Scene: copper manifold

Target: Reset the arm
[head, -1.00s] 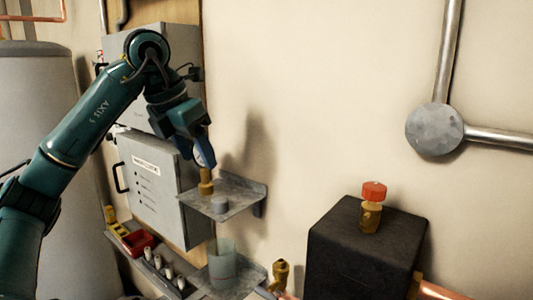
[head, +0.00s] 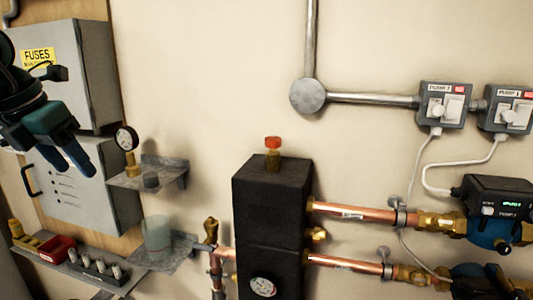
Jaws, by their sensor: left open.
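My left arm comes in at the left edge, and its gripper (head: 68,165) hangs with its blue fingers pointing down, in front of the grey cabinet. The gripper is open, with nothing seen between its fingers. A pressure gauge with a brass stem (head: 127,145) stands upright on the upper grey wall shelf (head: 160,174), to the right of the gripper and apart from it. My right gripper is not in the view.
The fuse cabinet (head: 62,75) is close behind my left arm. A black block with a red-capped valve (head: 272,152), copper pipes (head: 355,213) and pumps (head: 490,215) fill the right.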

